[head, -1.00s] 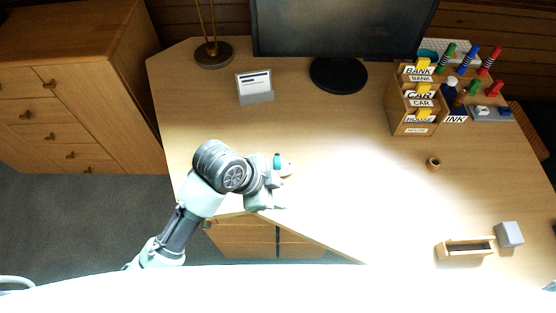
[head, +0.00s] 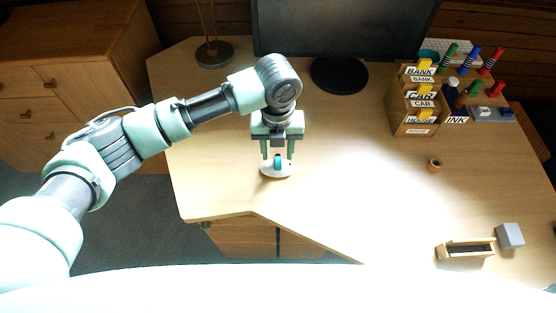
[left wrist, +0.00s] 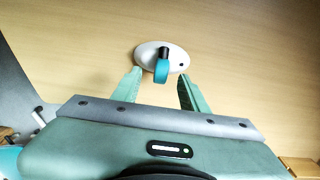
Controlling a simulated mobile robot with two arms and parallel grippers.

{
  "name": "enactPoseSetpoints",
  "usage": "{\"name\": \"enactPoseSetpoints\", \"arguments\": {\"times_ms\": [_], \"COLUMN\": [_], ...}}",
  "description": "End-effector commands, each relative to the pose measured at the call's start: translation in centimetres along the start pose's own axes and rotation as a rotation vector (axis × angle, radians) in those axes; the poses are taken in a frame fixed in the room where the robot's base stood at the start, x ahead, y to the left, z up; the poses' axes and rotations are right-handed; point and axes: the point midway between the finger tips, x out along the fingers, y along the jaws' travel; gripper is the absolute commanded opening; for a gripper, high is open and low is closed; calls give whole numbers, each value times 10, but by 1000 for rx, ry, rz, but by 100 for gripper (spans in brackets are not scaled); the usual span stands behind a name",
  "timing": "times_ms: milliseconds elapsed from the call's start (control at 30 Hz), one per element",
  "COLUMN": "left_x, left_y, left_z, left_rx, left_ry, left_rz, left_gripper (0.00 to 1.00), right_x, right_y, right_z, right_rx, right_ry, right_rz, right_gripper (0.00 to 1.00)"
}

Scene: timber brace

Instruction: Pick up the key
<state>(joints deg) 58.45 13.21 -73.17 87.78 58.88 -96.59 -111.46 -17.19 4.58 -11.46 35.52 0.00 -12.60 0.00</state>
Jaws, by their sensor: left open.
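The key has a teal head and a dark shaft. In the left wrist view the key (left wrist: 162,69) stands in a white oval base (left wrist: 150,54) on the desk. In the head view the key (head: 278,161) shows between my fingertips, above the white base (head: 268,170). My left gripper (head: 278,157) is open, pointing down, with one finger on each side of the key. In the left wrist view the gripper (left wrist: 161,72) also has its fingers apart, with the key between and slightly beyond their tips. I cannot tell whether they touch it. My right gripper is not in view.
A labelled wooden organiser (head: 412,110) stands at the right. The middle desk is clear.

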Motion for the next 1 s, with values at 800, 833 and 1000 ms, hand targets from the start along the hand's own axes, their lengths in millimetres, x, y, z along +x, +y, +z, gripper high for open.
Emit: {"name": "enactPoseSetpoints", "arguments": {"times_ms": [800, 833, 1000], "left_x": [44, 44, 44], "left_y": [-2, -2, -2], "left_z": [-5, -5, -5], "left_rx": [-1, -1, -1], "left_ry": [-2, -2, -2], "left_rz": [-2, -2, -2], "left_gripper": [0, 0, 0], "right_x": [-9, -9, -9], "right_y": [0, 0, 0], "right_z": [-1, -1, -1], "right_rx": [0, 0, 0], "right_ry": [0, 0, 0], "right_rz": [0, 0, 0], "right_gripper": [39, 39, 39]}}
